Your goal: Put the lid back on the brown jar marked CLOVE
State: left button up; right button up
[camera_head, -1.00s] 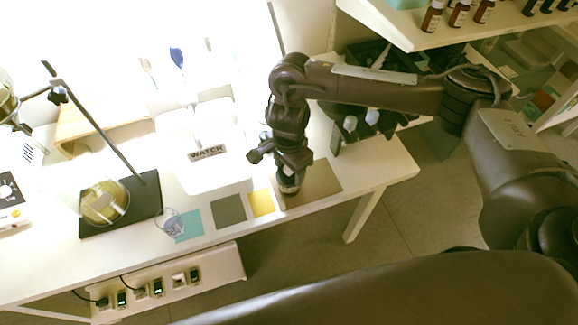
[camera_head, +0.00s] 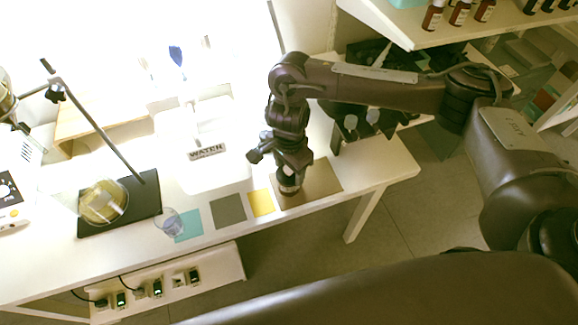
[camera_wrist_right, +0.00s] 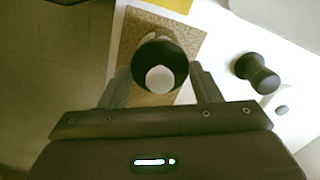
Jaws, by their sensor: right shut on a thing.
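My right gripper (camera_head: 288,174) points down over the brown mat (camera_head: 322,180) at the right of the table. In the right wrist view its fingers (camera_wrist_right: 162,84) are shut on the sides of a round black piece, which looks like a lid (camera_wrist_right: 178,55), with a pale disc in its middle. In the head view a small dark jar (camera_head: 288,188) with a pale band shows directly under the fingers, on the mat. I cannot read its marking, nor tell whether lid and jar touch. My left gripper is not in view.
A black waisted knob-like thing (camera_wrist_right: 257,73) stands beside the mat. Yellow (camera_head: 261,203), grey (camera_head: 228,210) and teal (camera_head: 188,225) mats lie to the left, with a clear glass (camera_head: 168,222) by the teal one. A WATER sign (camera_head: 207,152) stands behind. A bottle shelf (camera_head: 415,30) is at upper right.

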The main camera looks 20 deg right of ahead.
jog(key=o, duration=1.4)
jog(key=shift+r+p, duration=3)
jog(key=shift+r, duration=0.55)
jog(key=shift+c, duration=0.4)
grip_shut()
